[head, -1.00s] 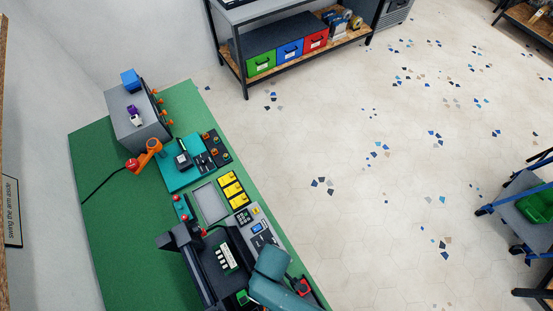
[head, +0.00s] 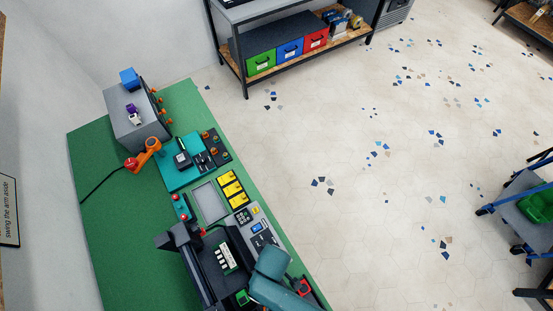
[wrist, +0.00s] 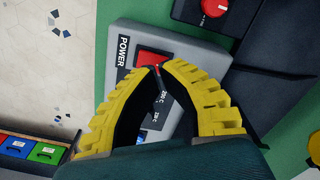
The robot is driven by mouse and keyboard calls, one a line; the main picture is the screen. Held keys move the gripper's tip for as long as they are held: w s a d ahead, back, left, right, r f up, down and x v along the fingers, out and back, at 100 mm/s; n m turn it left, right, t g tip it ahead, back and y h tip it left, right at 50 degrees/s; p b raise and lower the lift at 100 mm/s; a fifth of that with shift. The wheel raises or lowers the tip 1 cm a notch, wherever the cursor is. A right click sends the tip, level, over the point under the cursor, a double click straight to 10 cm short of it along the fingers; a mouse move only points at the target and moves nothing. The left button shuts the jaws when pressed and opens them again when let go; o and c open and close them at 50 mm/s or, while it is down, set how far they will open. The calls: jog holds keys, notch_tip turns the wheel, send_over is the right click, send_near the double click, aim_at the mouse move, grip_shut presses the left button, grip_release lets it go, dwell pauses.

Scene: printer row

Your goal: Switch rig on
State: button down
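In the wrist view, a grey control box (wrist: 186,48) lettered POWER carries a red switch (wrist: 146,59). My gripper (wrist: 157,69) has yellow ribbed fingers with dark inner pads. Its tips are together, with nothing visible held between them. They overlap the lower edge of the red switch; I cannot tell whether they touch it. The switch's position, on or off, cannot be read. In the head view my teal arm (head: 270,277) reaches over the front of the dark machine (head: 207,262) and hides my gripper there.
A red knob (wrist: 215,7) sits on a dark housing beside the box. In the head view the green bench (head: 115,215) also holds yellow blocks (head: 230,187), a grey cabinet (head: 136,115) and an orange arm-like fixture (head: 146,153). The floor (head: 350,220) to the right is open.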

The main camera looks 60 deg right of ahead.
jog(key=shift+f+b, duration=0.7)
jog(key=shift+f, duration=0.5)
dwell(0.4)
jog(key=shift+r, duration=0.1)
notch_tip(320, 180, up, 7)
jog(key=p, duration=0.8)
jog(key=shift+w, duration=0.1)
